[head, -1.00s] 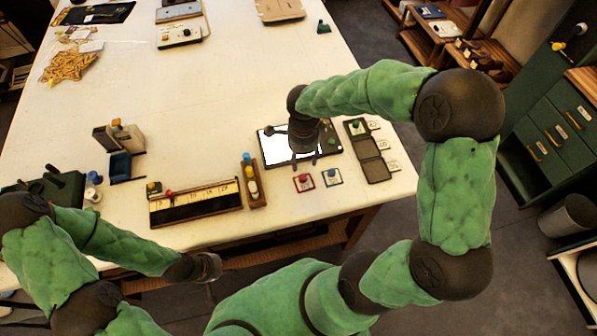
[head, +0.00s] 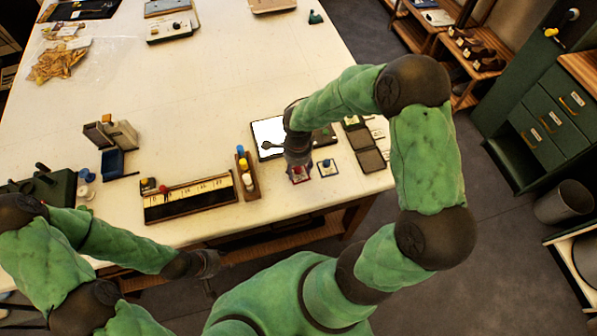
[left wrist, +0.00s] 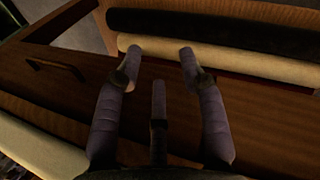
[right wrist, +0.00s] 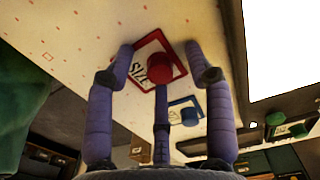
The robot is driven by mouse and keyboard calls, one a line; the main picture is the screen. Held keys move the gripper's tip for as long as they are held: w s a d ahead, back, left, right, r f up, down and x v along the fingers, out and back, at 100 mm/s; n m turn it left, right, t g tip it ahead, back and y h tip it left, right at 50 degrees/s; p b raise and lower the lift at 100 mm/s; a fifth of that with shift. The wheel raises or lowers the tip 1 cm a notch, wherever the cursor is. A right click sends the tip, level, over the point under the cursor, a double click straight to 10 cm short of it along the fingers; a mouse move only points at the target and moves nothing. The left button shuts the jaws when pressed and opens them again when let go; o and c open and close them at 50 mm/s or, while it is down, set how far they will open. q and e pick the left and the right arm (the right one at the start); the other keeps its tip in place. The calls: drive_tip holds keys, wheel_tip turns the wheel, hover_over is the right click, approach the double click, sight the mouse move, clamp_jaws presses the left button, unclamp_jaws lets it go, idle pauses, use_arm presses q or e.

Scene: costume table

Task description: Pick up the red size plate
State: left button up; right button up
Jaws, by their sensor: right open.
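The red size plate (head: 299,173) lies flat near the front edge of the table, partly covered by my right gripper in the head view. In the right wrist view the red size plate (right wrist: 154,66) shows a red frame, the word SIZE and a red knob. My right gripper (head: 297,170) is just above it, open, with its fingers (right wrist: 160,55) spread on either side of the knob. Contact cannot be told. My left gripper (head: 211,270) is in front of the table, low, with its fingers (left wrist: 160,55) apart and nothing between them.
A blue-framed plate (head: 327,167) lies just right of the red one. A wooden holder with coloured knobs (head: 247,178) stands to the left. A dark board with a white screen (head: 268,132) lies behind. A folding dark case (head: 366,150) is to the right. The table's middle is clear.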

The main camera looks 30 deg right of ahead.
drive_tip(key=c, duration=1)
drive_tip(key=shift+c, duration=0.2)
